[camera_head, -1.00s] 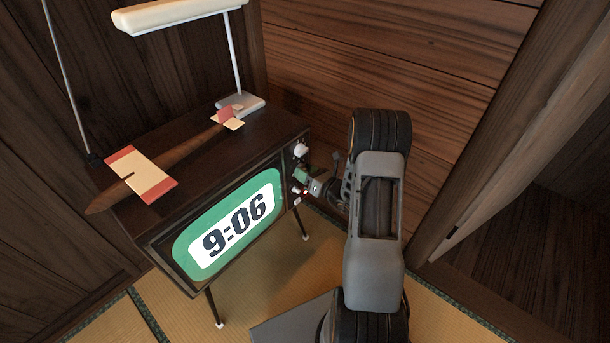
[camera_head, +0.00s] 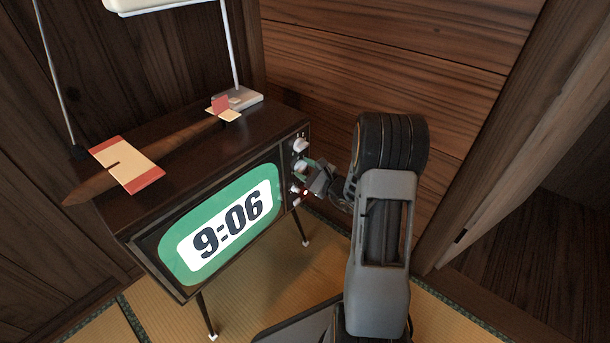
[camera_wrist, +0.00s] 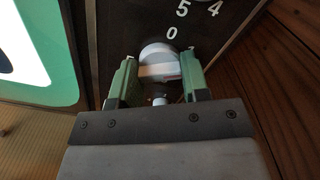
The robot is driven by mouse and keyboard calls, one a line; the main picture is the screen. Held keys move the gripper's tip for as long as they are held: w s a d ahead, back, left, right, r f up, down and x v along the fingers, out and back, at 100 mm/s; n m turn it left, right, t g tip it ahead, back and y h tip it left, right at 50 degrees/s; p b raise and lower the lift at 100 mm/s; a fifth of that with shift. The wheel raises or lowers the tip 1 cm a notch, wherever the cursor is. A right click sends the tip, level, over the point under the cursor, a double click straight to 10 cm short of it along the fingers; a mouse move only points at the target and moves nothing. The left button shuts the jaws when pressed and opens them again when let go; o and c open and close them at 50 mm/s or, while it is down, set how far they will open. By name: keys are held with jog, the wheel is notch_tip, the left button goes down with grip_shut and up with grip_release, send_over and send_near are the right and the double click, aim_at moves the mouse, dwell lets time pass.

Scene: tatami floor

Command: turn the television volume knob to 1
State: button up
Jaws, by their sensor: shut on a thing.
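The television (camera_head: 215,165) is a dark wooden set with a lit green and white screen that reads 9:06. Its control panel, to the right of the screen, carries white knobs, with a top knob (camera_head: 300,145) clear of my gripper. My gripper (camera_head: 310,170) is at the panel below that top knob. In the wrist view, the green fingers of my gripper (camera_wrist: 160,70) are shut on a pale round knob (camera_wrist: 158,55), one finger on each side. The printed figures 0, 5 and 4 show above the knob. The knob's lower part is partly hidden, and I cannot read its setting.
A model plane (camera_head: 130,165) with red and cream wings lies on top of the television. A white lamp (camera_head: 240,98) stands behind it. A wooden wall (camera_head: 390,50) is close on the right, with tatami floor (camera_head: 270,280) below.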

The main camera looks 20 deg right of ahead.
jog(key=shift+f+n+b, duration=0.1)
jog(key=shift+n+b, duration=0.5)
jog(key=shift+n, duration=0.3)
jog(key=o, duration=0.9)
jog(key=shift+s, duration=0.1)
jog(key=p+v, duration=0.3)
jog(key=v, duration=1)
jog(key=shift+s+d, duration=0.1)
jog(key=shift+s, duration=0.25)
